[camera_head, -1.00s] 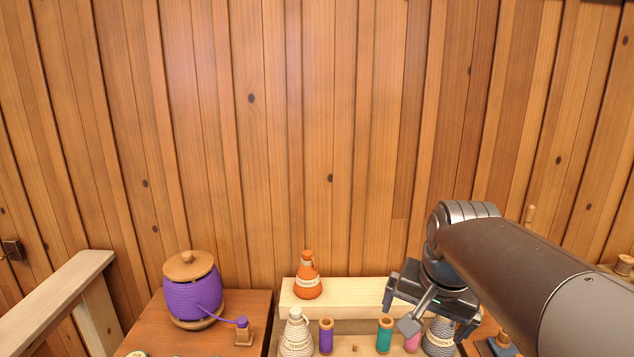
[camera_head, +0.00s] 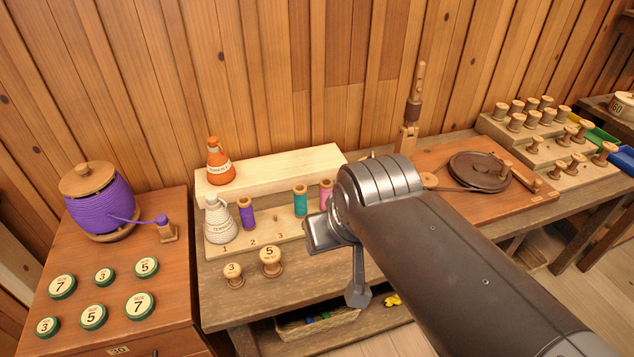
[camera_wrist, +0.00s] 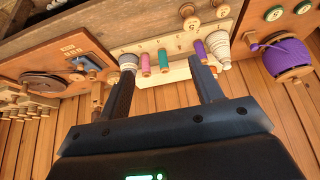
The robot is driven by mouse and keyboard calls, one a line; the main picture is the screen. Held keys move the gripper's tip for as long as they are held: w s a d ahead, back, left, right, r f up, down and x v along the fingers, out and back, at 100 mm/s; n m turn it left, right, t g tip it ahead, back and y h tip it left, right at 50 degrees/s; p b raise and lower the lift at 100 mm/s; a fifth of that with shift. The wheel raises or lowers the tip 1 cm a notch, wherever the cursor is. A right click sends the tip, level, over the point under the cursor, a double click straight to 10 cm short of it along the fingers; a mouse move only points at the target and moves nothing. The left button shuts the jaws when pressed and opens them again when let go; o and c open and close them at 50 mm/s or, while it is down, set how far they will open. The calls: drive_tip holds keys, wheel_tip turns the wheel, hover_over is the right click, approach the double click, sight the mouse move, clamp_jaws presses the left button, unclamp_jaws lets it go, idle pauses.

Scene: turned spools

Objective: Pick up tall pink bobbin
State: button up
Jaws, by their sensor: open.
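The tall pink bobbin (camera_head: 326,192) stands upright on the pale numbered rack, right of the teal bobbin (camera_head: 300,200). My arm covers part of the area beside it in the head view. In the wrist view the pink bobbin (camera_wrist: 145,64) appears between my finger lines, nearer the left finger, and apart from both. My gripper (camera_wrist: 161,78) is open, with nothing between its fingers. The teal bobbin also shows there (camera_wrist: 163,59), and the purple bobbin (camera_wrist: 201,51) is by the right finger.
A white cone (camera_head: 217,222) and purple bobbin (camera_head: 246,212) share the rack (camera_head: 270,239). An orange flask (camera_head: 219,163) stands on the raised block behind. Two wooden spools (camera_head: 270,262) stand in front. A purple wound jar (camera_head: 100,203) is at left, a brown wheel (camera_head: 480,171) at right.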

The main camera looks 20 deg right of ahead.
drive_tip(key=shift+c, duration=1.2)
drive_tip(key=shift+w, duration=0.1)
drive_tip(key=m+g, duration=0.5)
drive_tip(key=g, duration=0.1)
hover_over(326, 189)
drive_tip(key=w, duration=0.2)
wheel_tip(326, 189, down, 14)
drive_tip(key=f, duration=1)
drive_tip(key=shift+s+d+f, duration=0.1)
drive_tip(key=shift+d, duration=0.3)
drive_tip(key=c, duration=0.8)
